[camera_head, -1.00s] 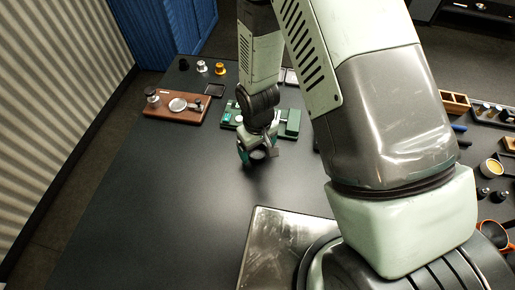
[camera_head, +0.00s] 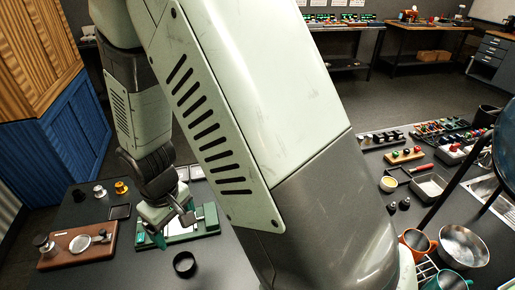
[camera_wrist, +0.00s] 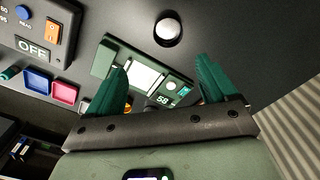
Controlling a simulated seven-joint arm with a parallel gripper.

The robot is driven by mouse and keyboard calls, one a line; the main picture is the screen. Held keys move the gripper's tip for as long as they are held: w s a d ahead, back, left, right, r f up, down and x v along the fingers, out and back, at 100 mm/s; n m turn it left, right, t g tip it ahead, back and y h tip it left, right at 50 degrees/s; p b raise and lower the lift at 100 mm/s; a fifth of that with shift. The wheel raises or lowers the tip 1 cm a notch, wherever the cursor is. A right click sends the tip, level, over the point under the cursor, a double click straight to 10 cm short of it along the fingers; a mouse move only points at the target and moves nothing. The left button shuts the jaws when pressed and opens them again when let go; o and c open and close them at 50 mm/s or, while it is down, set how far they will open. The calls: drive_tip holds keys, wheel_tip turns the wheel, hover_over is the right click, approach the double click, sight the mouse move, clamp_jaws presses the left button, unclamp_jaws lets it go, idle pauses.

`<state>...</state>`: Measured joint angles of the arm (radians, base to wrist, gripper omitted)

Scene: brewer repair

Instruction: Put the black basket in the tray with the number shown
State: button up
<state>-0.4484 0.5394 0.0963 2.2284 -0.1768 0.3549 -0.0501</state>
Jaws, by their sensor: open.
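The black basket (camera_head: 184,264) is a small round dark ring on the dark table in the head view, in front of the green device (camera_head: 180,230). My gripper (camera_head: 172,228) is over the green device, apart from the basket, with its jaws open and empty. In the wrist view its teal fingers (camera_wrist: 163,67) are spread, with the green device (camera_wrist: 108,60) beyond them. A small display (camera_wrist: 164,100) on the device appears to read 58.
A brown wooden board (camera_head: 78,245) with metal parts lies at the left. Several small knobs (camera_head: 100,191) and a dark flat pad (camera_head: 120,212) lie behind it. A panel marked OFF (camera_wrist: 33,48) shows in the wrist view. My arm hides much of the middle.

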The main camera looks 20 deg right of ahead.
drive_tip(key=s+d+r+m+t, duration=0.2)
drive_tip(key=d+r, duration=0.5)
drive_tip(key=r, duration=0.5)
drive_tip(key=s+d+r+m+t, duration=0.2)
drive_tip(key=s+d+r+m, duration=0.2)
drive_tip(key=d+r, duration=0.4)
wheel_tip(320, 180, up, 6)
drive_tip(key=shift+d+f, duration=0.2)
drive_tip(key=shift+o, duration=0.4)
drive_tip(key=s+d+r+m+t, duration=0.1)
drive_tip(key=s+d+r+m, duration=0.1)
drive_tip(key=s, duration=0.4)
drive_tip(key=shift+s+d+r, duration=0.35)
drive_tip(key=shift+d+r, duration=0.2)
drive_tip(key=shift+r, duration=0.15)
